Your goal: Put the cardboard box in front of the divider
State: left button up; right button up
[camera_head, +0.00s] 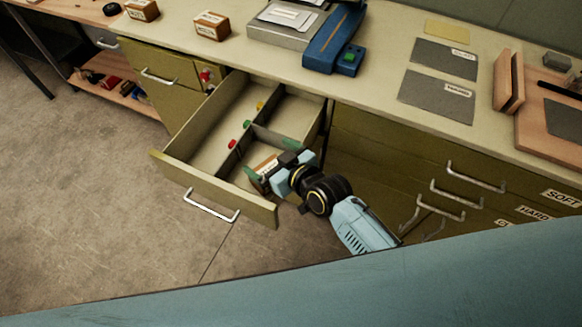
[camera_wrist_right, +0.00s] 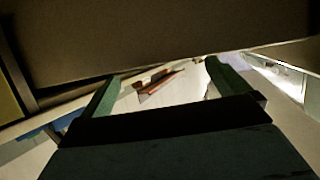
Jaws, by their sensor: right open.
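A small cardboard box (camera_head: 267,166) with a pale label shows in the front right part of the open drawer (camera_head: 176,160). Dark dividers (camera_head: 239,151) split the drawer into compartments, with small red, green and yellow pieces along them. My right gripper (camera_head: 271,160) reaches into the drawer from the right. Its green fingers are open, one on each side of the box in the head view; I cannot tell whether they touch it. In the right wrist view the open fingers (camera_wrist_right: 160,88) also show, with a small brownish shape between them. My left gripper is out of view.
Two more cardboard boxes, one at the back (camera_head: 141,10) and one nearer (camera_head: 211,26), stand on the worktop. A blue tool (camera_head: 333,40), grey sheets (camera_head: 437,95) and a wooden block (camera_head: 508,82) lie further right. Closed drawers with handles (camera_head: 475,176) are right of my arm.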

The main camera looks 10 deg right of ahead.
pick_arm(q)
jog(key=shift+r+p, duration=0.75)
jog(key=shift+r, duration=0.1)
pick_arm(e)
jog(key=v, duration=1.1)
jog(key=shift+s+d, duration=0.2)
jog(key=shift+s, duration=0.1)
jog(key=s+d+f+m+g+h, duration=0.1)
jog(key=s+d+f, duration=0.2)
jog(key=f, duration=0.5)
jog(key=s+d+f+g+h, duration=0.2)
jog(key=d+f, duration=0.1)
jog(key=f, duration=0.5)
jog(key=s+d+f+m+g+h, duration=0.1)
jog(key=s+d+f, duration=0.2)
jog(key=f, duration=0.5)
jog(key=s+d+f+g+h, duration=0.1)
jog(key=s+d+f+g, duration=0.1)
jog(key=s+f, duration=0.3)
jog(key=s+d+f+m+g+h, duration=0.1)
jog(key=s+f, duration=0.4)
jog(key=s, duration=0.6)
jog(key=s+d+f+g+h, duration=0.1)
jog(key=s+d+f+g, duration=0.2)
jog(key=s+f, duration=0.2)
jog(key=s, duration=0.3)
jog(key=shift+d+m+g, duration=0.3)
jog(key=shift+d+m, duration=0.1)
